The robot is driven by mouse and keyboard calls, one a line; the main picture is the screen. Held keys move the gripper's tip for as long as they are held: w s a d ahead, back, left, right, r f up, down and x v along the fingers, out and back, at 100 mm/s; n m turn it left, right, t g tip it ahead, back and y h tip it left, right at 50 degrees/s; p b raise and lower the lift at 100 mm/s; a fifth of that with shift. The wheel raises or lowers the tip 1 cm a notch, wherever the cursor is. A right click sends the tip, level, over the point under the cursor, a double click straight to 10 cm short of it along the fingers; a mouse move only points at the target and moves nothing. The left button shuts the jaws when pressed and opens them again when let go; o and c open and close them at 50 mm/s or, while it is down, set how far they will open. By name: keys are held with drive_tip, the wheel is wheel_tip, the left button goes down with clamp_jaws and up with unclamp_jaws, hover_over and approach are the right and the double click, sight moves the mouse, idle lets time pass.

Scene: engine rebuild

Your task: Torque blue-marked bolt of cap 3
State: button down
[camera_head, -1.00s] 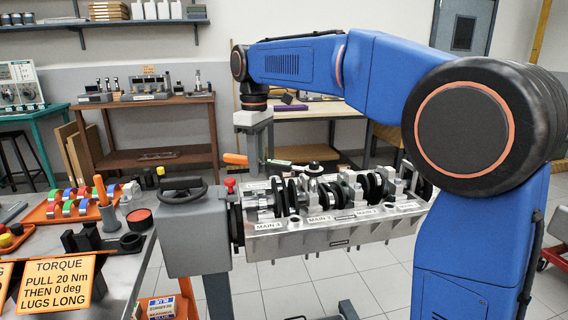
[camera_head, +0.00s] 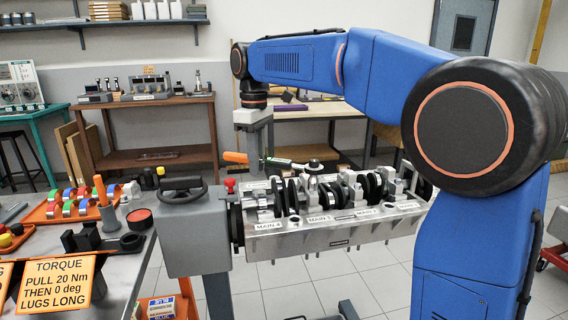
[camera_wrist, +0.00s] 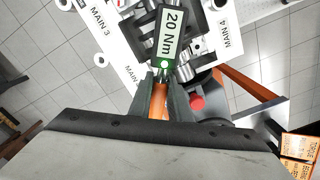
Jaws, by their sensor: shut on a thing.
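My gripper (camera_head: 262,166) is shut on the orange handle of the torque wrench (camera_head: 235,157). The wrench lies roughly level above the engine block (camera_head: 340,236), its dark round head (camera_head: 316,166) over the crankshaft side near MAIN 3. In the wrist view my fingers (camera_wrist: 160,96) pinch the orange handle (camera_wrist: 160,103), and the wrench display (camera_wrist: 171,36) reads 20 Nm with a green light below it. The labels MAIN 3 and MAIN 4 show on the block. I cannot make out the blue-marked bolt or whether the wrench head sits on any bolt.
A grey stand with a black handwheel (camera_head: 182,190) and red knob holds the block's left end. At left, a metal bench (camera_head: 120,262) carries an orange tray with coloured caps and a TORQUE sign (camera_head: 58,283). Wooden tables stand behind.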

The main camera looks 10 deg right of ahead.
drive_tip(key=shift+r, duration=0.6)
idle(1.1)
